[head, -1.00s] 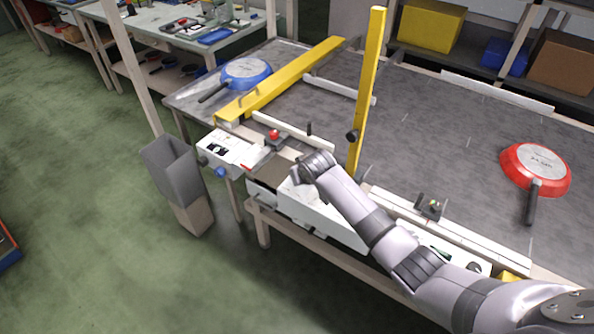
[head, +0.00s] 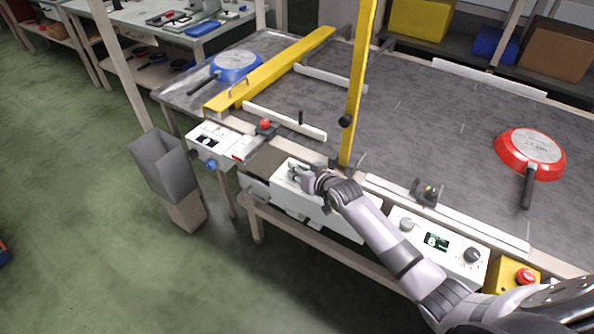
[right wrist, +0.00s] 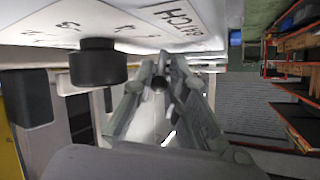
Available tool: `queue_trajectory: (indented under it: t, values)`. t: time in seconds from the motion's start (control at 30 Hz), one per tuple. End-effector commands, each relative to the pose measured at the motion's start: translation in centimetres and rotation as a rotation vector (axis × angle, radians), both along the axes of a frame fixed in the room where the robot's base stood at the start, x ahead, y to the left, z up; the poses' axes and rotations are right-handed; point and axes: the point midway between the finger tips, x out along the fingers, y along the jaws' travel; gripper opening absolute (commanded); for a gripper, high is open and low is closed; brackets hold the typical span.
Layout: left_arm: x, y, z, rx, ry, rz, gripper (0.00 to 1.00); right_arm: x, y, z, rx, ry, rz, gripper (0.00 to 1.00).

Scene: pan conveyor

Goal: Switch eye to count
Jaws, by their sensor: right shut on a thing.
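My right gripper (head: 296,172) is at the white control box (head: 345,222) on the near side of the conveyor. In the right wrist view its fingers (right wrist: 163,66) come together on a small dark switch part (right wrist: 158,83) under the white lettered panel (right wrist: 150,22). The fingers hide most of that part, and its setting cannot be read. A small sensor with red and green lights (head: 428,192), perhaps the eye, stands on the near rail. My left gripper is not in view.
A black knob (right wrist: 97,63) is close beside the fingers. A display panel (head: 437,242) and a red stop button (head: 526,276) are to the right. A yellow post (head: 357,95) rises behind the gripper.

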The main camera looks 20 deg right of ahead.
Motion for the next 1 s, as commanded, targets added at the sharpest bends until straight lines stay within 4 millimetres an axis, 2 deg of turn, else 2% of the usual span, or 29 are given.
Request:
queue_trajectory:
  t: [0.33,0.37,0.43,0.77,0.87,1.0]
  values:
    - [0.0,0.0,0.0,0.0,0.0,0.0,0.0,0.0,-0.1,0.1,0.001,-0.005,-0.002,0.0]
    - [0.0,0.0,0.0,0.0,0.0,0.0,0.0,0.0,-0.1,0.1,0.001,-0.005,-0.002,0.15]
    - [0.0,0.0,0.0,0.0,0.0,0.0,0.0,0.0,-0.1,0.1,0.001,-0.004,-0.001,0.19]
    - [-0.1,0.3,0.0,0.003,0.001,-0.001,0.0,-0.2,-0.1,0.1,0.001,-0.001,-0.001,0.19]
    - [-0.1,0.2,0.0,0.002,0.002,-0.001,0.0,-0.8,-0.2,0.3,0.002,-0.002,0.0,0.19]
    - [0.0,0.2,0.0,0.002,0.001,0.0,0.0,-2.6,-0.7,1.1,0.0,-0.001,0.0,0.19]
